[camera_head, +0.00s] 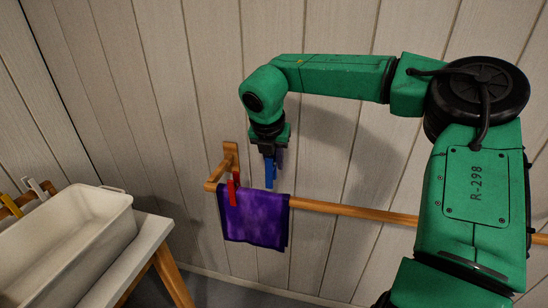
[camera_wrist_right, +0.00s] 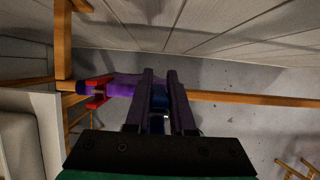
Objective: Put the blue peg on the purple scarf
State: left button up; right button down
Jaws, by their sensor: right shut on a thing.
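The purple scarf (camera_head: 255,222) hangs folded over a wooden rail in the head view; part of it shows in the right wrist view (camera_wrist_right: 125,84). My right gripper (camera_head: 270,158) points down above the scarf, shut on the blue peg (camera_head: 269,174). The peg's lower end is just above or at the scarf's top edge near its right side; I cannot tell whether they touch. In the right wrist view the peg (camera_wrist_right: 159,98) is between the fingers (camera_wrist_right: 160,100), partly hidden by them. My left gripper is not in view.
A red peg (camera_head: 233,190) is on the scarf's left part. The wooden rail (camera_head: 350,210) runs right along the plank wall.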

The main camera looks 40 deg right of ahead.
notch_tip(320, 180, down, 2)
jog(key=shift+f+b, duration=0.2)
jog(key=shift+b, duration=0.2)
pick_arm(q)
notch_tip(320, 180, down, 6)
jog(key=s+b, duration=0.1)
jog(key=b, duration=0.3)
jog(key=shift+b, duration=0.3)
pick_arm(e)
jog(key=shift+f, duration=2.6)
pick_arm(q)
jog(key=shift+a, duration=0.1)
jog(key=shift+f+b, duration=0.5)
jog(key=shift+b, duration=0.1)
pick_arm(e)
jog(key=shift+f, duration=0.3)
jog(key=c, duration=0.7)
grip_release()
